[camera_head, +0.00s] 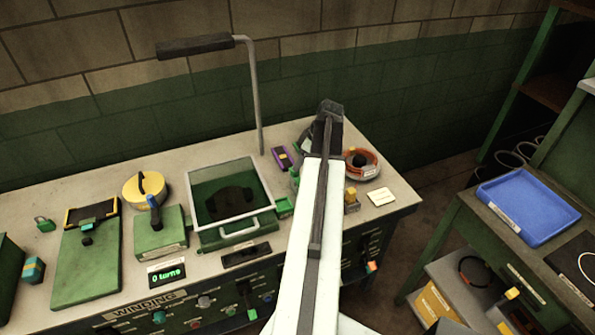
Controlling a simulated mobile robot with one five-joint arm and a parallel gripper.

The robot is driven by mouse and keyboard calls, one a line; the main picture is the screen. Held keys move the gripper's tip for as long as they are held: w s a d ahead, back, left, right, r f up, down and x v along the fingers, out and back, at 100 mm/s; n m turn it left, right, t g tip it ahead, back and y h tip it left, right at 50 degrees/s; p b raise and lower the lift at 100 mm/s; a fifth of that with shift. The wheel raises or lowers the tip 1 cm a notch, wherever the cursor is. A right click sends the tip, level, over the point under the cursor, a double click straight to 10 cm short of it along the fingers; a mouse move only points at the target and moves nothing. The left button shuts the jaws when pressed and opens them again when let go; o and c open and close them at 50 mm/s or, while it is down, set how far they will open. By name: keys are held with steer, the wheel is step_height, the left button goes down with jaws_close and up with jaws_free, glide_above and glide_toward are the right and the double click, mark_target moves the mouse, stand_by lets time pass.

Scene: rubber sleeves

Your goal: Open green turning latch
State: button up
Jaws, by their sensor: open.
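My white arm reaches up the picture over the right part of the workbench, and my gripper (330,110) is the dark end at its top. The gripper is open, seen from behind, with nothing visible in it. Which part is the green turning latch is hard to tell. A small green block (284,206) sits at the right side of the green box with a clear lid (237,229), close to my arm. A green padlock-like piece (45,224) lies at the far left. My arm hides part of the bench.
A bent lamp (255,90) rises behind the box. A green block with a blue lever (154,213), a yellow round part (145,188) and a display (167,273) stand left. An orange cable coil (361,162) lies right of my arm. A blue tray (528,205) is on another bench.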

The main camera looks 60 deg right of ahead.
mark_target(296, 174)
steer(key=b+x, duration=0.3)
steer(key=x, duration=0.2)
steer(key=shift+f, duration=0.1)
